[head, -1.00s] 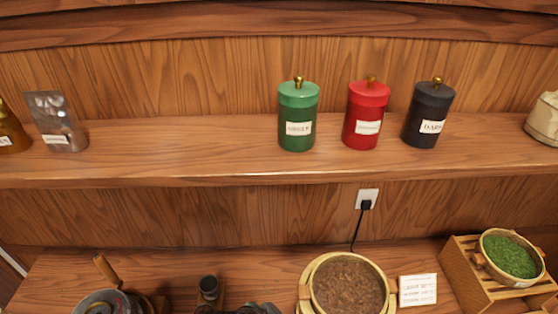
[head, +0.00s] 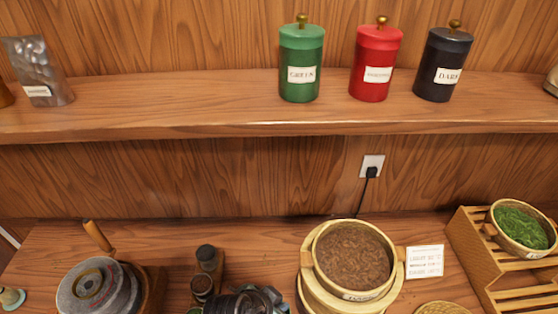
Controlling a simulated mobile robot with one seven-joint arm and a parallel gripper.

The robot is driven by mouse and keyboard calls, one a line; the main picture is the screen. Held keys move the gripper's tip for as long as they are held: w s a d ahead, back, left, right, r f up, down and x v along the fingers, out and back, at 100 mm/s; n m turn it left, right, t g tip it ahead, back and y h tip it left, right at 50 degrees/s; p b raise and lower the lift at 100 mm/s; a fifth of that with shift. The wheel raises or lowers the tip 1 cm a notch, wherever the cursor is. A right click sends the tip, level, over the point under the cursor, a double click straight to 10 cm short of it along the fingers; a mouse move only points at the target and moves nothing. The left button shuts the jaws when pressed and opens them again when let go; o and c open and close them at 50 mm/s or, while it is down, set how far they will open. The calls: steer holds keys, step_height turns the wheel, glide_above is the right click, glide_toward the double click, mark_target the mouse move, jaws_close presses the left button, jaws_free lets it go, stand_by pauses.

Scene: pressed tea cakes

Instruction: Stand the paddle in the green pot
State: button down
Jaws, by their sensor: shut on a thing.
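No paddle can be made out for certain in the head view. A green lidded canister (head: 301,72) with a brass knob and a label reading GREEN stands upright on the upper shelf. It is the only green pot-like vessel I see, and its lid is on.
Red (head: 375,65) and black (head: 442,65) canisters stand right of the green one on the shelf (head: 200,112). Below are a stone mill (head: 98,287), a basket of brown leaves (head: 353,255), a card (head: 424,261) and a basket of green leaves (head: 521,228) on a slatted rack.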

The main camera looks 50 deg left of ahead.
steer(key=shift+f, duration=0.1)
steer(key=c, duration=0.8)
jaws_free()
steer(key=shift+c, duration=0.2)
steer(key=a+b+v, duration=0.1)
steer(key=v, duration=1.2)
steer(key=shift+d, duration=0.45)
